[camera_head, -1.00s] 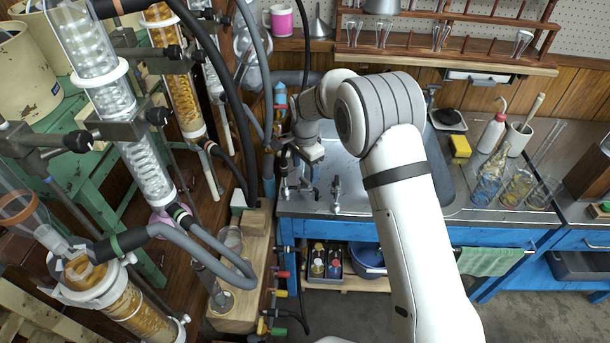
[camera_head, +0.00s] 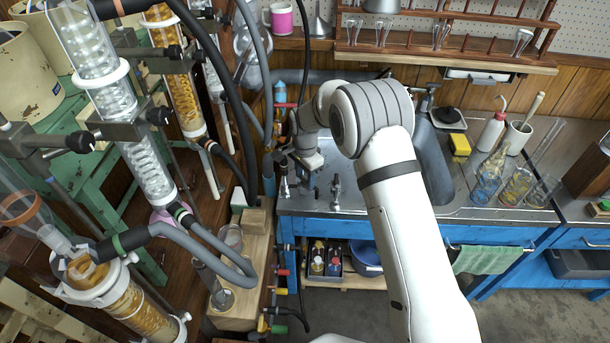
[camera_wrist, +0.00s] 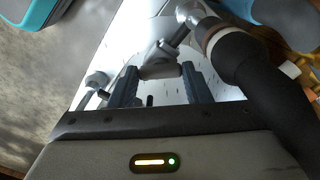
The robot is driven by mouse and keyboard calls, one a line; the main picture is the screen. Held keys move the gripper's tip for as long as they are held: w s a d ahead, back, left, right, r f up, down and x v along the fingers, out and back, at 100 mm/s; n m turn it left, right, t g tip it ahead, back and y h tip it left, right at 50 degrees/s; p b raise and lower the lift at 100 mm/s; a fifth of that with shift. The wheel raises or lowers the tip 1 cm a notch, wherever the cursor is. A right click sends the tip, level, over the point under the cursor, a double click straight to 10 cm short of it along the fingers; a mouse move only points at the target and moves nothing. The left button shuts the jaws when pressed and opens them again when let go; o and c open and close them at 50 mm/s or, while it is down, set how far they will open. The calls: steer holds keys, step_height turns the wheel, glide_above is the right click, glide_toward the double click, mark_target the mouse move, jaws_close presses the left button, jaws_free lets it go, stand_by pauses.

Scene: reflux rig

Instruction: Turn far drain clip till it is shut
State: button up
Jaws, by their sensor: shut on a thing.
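In the wrist view my gripper (camera_wrist: 160,84) has its two dark fingers on either side of a small grey metal piece (camera_wrist: 158,68), which appears to be the far drain clip. The fingers are shut on it. A slanted metal stem runs from it up to a bright fitting beside a thick black hose. In the head view my gripper (camera_head: 303,182) is low at the left front edge of the sink, and the clip is too small and covered to make out there. I cannot tell how far the clip is turned.
A small metal tap (camera_head: 336,190) stands just right of my gripper on the sink edge. Black and grey hoses and glass condensers (camera_head: 145,165) crowd the left. A wooden block (camera_head: 240,300) lies below them. A green towel (camera_head: 482,260) hangs at the front right.

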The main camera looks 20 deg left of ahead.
steer(key=shift+c, duration=1.4)
steer(key=shift+m, duration=0.3)
steer(key=m+b, duration=0.2)
steer(key=m, duration=0.1)
steer(key=shift+f+m, duration=0.1)
steer(key=shift+m, duration=0.2)
steer(key=shift+m+b, duration=0.85)
steer(key=shift+m, duration=1.35)
steer(key=o, duration=1)
